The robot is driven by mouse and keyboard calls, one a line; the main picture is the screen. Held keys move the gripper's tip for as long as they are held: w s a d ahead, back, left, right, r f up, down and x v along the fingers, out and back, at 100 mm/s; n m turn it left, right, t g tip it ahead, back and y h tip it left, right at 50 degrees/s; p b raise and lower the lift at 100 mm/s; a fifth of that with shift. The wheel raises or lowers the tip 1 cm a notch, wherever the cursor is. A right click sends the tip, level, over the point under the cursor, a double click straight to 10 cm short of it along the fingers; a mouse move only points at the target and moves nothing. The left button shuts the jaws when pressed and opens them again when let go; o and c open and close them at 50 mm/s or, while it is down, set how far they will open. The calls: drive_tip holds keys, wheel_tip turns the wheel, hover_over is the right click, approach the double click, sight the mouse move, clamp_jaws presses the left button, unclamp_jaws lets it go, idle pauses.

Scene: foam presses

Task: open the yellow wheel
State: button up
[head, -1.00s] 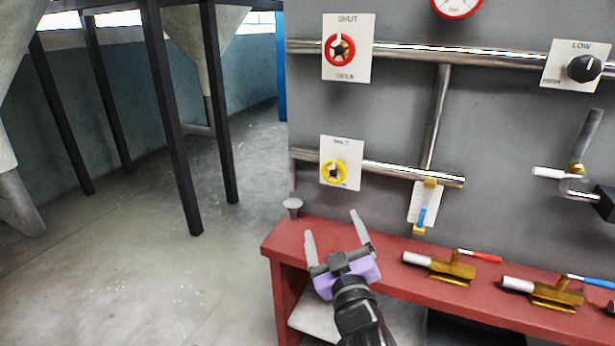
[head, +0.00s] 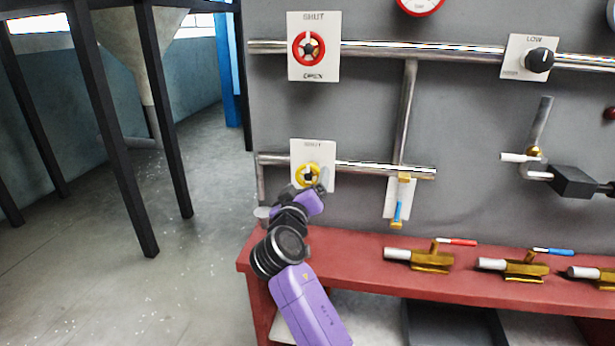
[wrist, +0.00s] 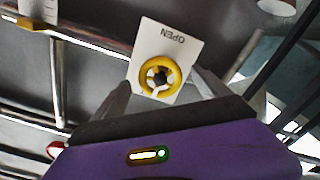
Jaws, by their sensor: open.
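The yellow wheel (head: 308,175) sits on a white plate (head: 327,152) marked SHUT at its top, on the grey panel at the end of the lower pipe. My gripper (head: 307,190) is right in front of the wheel and hides its lower part in the head view. In the wrist view the yellow wheel (wrist: 160,76) shows upside down, with OPEN on its plate. There my gripper (wrist: 163,88) is open, one finger on each side of the wheel. I cannot tell whether the fingers touch it.
A red wheel (head: 309,48) on its own plate is above. Below, a red bench (head: 360,262) carries brass valves (head: 432,258) with red and blue handles. The floor at left is open, with dark posts.

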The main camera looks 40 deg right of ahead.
sight(309, 179)
drive_tip(key=shift+x, duration=1.85)
drive_tip(key=c, duration=1.4)
